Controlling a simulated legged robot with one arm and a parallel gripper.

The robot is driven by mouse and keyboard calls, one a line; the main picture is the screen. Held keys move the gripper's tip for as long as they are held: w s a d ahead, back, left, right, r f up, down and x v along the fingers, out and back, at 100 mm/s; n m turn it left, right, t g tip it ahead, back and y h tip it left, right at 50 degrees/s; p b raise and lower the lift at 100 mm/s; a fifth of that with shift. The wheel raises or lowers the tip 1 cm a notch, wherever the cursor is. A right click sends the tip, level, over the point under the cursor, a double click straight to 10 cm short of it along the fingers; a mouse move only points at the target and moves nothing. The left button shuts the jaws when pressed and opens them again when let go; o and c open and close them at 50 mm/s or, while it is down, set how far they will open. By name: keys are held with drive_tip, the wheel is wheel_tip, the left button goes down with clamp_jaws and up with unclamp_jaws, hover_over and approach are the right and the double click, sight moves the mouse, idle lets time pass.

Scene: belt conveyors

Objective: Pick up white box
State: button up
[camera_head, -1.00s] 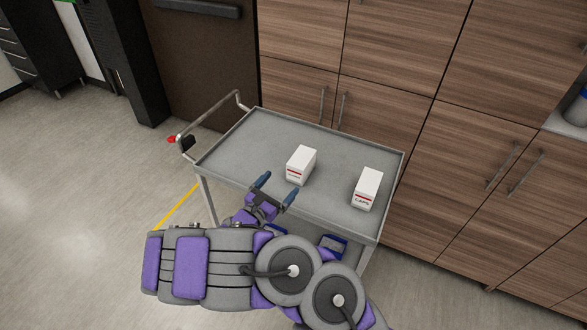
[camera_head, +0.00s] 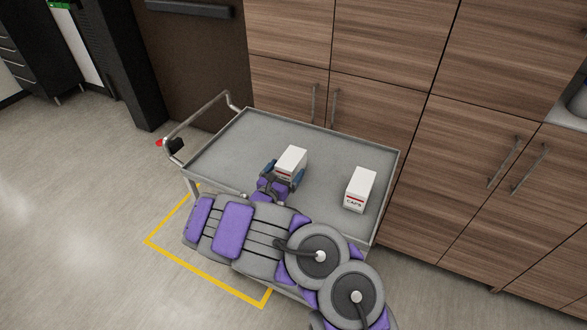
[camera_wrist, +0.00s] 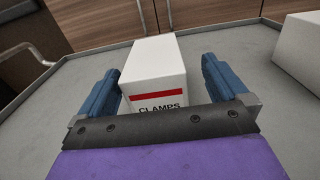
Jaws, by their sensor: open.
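A white box (camera_head: 292,161) with a red stripe stands on the grey cart top (camera_head: 232,145). In the wrist view this white box (camera_wrist: 155,68) reads "CLAMPS" and stands between my two blue fingers. My gripper (camera_head: 283,170) is open, with a finger on either side of the box and gaps showing between fingers and box. The gripper body hides the box's lower front. A second white box (camera_head: 360,189), marked "CAPS", stands to the right on the cart; part of this second box (camera_wrist: 298,50) shows at the wrist view's right edge.
The cart has a raised rim and a push handle (camera_head: 197,122) at its left end. Wooden cabinets (camera_head: 345,65) stand behind and to the right. The cart top left of the boxes is clear. A yellow line (camera_head: 205,277) marks the floor.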

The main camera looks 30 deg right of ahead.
sight(291, 160)
drive_tip(key=shift+w+d, duration=0.15)
drive_tip(key=shift+d, duration=0.05)
drive_tip(key=shift+w+a+r+b, duration=0.1)
drive_tip(key=shift+w+r+b, duration=0.15)
drive_tip(key=shift+w+b, duration=0.5)
drive_tip(key=shift+w, duration=0.3)
drive_tip(key=d, duration=0.3)
drive_tip(key=shift+w+d, duration=0.4)
drive_tip(key=shift+d, duration=0.1)
drive_tip(key=shift+c, duration=1)
drive_tip(key=shift+a+r, duration=0.1)
drive_tip(key=shift+a, duration=0.9)
drive_tip(key=c, duration=0.3)
drive_tip(key=shift+a, duration=0.25)
drive_tip(key=shift+c, duration=1.6)
drive_tip(key=shift+d, duration=0.95)
drive_tip(key=c, duration=0.4)
